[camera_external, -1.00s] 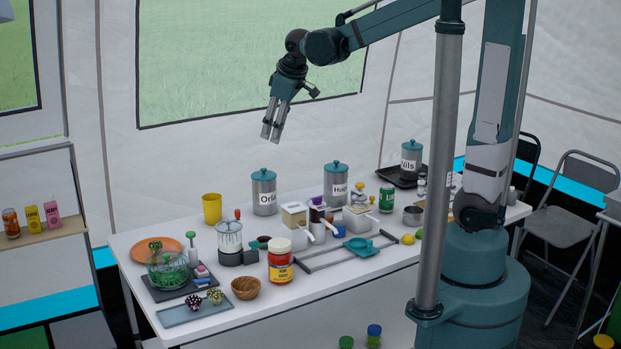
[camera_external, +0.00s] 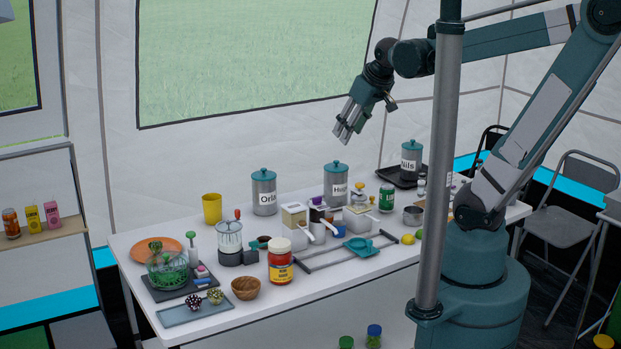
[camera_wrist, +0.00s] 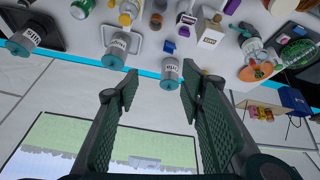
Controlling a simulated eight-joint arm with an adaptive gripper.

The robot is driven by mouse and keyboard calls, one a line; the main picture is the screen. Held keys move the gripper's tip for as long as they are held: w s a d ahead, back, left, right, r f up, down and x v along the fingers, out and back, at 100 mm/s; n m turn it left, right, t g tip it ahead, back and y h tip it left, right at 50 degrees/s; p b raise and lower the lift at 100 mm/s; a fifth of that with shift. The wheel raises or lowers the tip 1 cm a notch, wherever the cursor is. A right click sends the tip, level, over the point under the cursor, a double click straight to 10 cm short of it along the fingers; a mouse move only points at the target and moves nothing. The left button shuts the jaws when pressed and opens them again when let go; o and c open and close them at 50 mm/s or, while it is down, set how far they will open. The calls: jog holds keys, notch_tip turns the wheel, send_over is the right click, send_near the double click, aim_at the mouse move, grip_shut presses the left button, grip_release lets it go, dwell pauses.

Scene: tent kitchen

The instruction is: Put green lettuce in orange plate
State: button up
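The orange plate (camera_external: 139,249) lies at the far left of the table, with its front partly hidden by a clear round container (camera_external: 168,272). Green leafy-looking stuff shows in and above this container; a small green clump (camera_external: 155,245) appears over the plate. I cannot tell which is the lettuce, or whether the clump touches the plate. In the wrist view the orange plate (camera_wrist: 248,73) is at the right, near the green container (camera_wrist: 295,48). My gripper (camera_external: 346,136) is high above the back right of the table, far from them. In the wrist view its fingers (camera_wrist: 155,88) are apart and empty.
A yellow cup (camera_external: 212,209), a blender (camera_external: 229,238), a red jar (camera_external: 281,262) and a wooden bowl (camera_external: 246,288) stand near the plate. Labelled canisters (camera_external: 264,192) line the back. A blue-grey tray (camera_external: 195,310) lies at the front left. The air above the table is clear.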

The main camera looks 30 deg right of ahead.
jog(key=s+d+f+m+t, duration=0.1)
jog(key=s+d+f+m, duration=0.1)
jog(key=s+d, duration=0.3)
jog(key=s+f, duration=0.1)
jog(key=s, duration=0.1)
jog(key=shift+s+m, duration=0.3)
